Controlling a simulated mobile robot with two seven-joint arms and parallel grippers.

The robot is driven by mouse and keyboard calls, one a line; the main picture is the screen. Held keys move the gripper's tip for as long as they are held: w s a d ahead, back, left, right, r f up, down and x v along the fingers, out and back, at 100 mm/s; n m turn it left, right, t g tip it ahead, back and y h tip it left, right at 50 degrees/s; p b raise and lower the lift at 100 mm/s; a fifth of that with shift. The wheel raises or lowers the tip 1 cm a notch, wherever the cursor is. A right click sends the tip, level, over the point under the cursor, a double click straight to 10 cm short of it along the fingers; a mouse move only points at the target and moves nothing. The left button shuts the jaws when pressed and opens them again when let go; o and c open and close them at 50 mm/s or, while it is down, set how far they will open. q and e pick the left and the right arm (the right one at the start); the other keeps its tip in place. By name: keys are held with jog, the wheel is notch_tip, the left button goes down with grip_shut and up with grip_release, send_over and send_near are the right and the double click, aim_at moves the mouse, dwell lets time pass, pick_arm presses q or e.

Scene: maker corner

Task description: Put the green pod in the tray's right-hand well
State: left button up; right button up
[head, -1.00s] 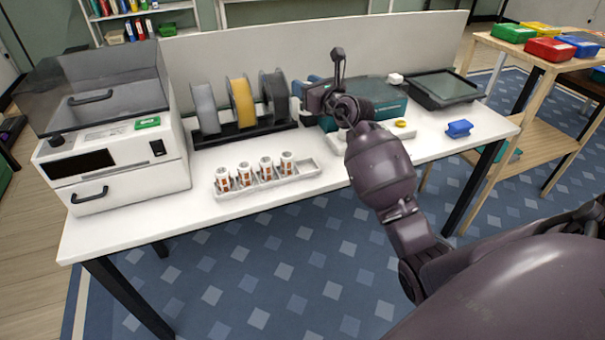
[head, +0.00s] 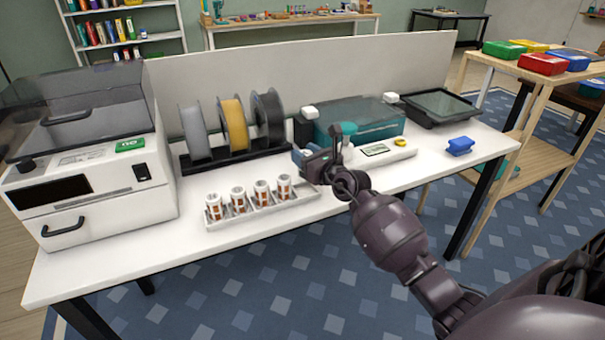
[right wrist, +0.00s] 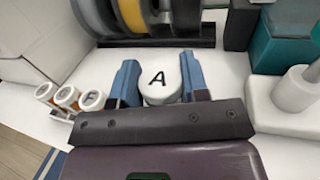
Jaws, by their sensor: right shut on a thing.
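My right gripper (head: 303,158) is shut on a pod with a white lid marked "A" (right wrist: 160,80), seen from above between the blue fingers in the right wrist view. The pod's side is hidden, so I cannot tell its colour. The long pale tray (head: 262,212) lies on the white bench. The tray's right end shows no pod. My gripper is just behind and above that end. The tray also shows at left in the right wrist view (right wrist: 62,117). My left gripper is out of view.
A filament spool rack (head: 235,155) stands behind the tray, and a white machine (head: 110,195) at left. To the right are a teal case (head: 365,117), a white device with a small screen (head: 398,152) and a blue block (head: 459,146). The bench front is clear.

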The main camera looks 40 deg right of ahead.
notch_tip(320, 180, down, 5)
jog(key=shift+r+b, duration=0.1)
jog(key=shift+b, duration=0.8)
jog(key=shift+f, duration=0.45)
jog(key=shift+r, duration=0.2)
jog(key=shift+f, duration=0.25)
jog(key=o, duration=0.6)
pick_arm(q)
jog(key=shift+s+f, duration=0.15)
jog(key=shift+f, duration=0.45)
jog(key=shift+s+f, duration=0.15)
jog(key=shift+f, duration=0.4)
pick_arm(e)
jog(key=shift+o, duration=0.2)
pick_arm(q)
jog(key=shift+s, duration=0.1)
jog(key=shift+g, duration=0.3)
pick_arm(e)
jog(key=shift+r, duration=0.15)
